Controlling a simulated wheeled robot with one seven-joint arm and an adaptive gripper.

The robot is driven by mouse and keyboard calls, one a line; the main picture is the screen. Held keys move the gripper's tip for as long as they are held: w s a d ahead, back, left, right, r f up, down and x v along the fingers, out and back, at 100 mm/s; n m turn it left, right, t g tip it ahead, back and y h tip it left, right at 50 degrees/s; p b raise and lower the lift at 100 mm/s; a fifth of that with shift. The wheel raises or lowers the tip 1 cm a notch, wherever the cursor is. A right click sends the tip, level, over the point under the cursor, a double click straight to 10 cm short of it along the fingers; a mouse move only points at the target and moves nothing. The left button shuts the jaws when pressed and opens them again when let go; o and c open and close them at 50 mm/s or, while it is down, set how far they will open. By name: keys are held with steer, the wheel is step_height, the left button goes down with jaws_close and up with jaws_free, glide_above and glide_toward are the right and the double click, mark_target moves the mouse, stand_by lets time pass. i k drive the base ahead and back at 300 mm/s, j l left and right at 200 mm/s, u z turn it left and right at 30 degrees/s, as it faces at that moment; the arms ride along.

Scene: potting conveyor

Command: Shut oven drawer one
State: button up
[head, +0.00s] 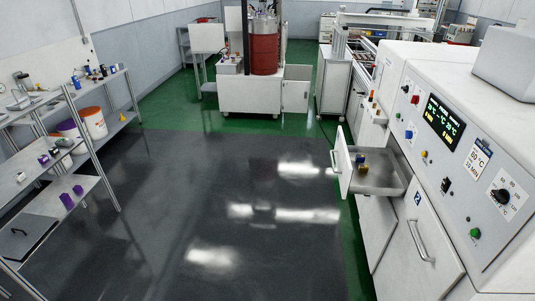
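A white oven (455,150) with a control panel stands at the right. One of its drawers (383,183) is pulled out toward the left, over the floor. The drawer's white front panel (343,162) faces left and has a metal handle. A second drawer (418,245), nearer to me and with a slanted metal handle, looks shut. I cannot read a number on the open drawer; the nearer one has a small dark label. My gripper is not in view.
Metal shelving (100,150) with bottles, buckets and purple items stands at the left. A machine with a red drum (264,52) stands at the back on green floor. The dark floor (230,210) between shelving and oven is clear.

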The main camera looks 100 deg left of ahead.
mark_target(386, 176)
steer(key=u, duration=2.75)
steer(key=i+j, duration=0.1)
steer(key=j, duration=0.2)
steer(key=i+j, duration=0.15)
steer(key=j, duration=0.15)
steer(key=i+j, duration=0.1)
steer(key=j, duration=0.2)
steer(key=i+l+u, duration=0.2)
steer(key=i, duration=1.7)
steer(key=i+l, duration=0.55)
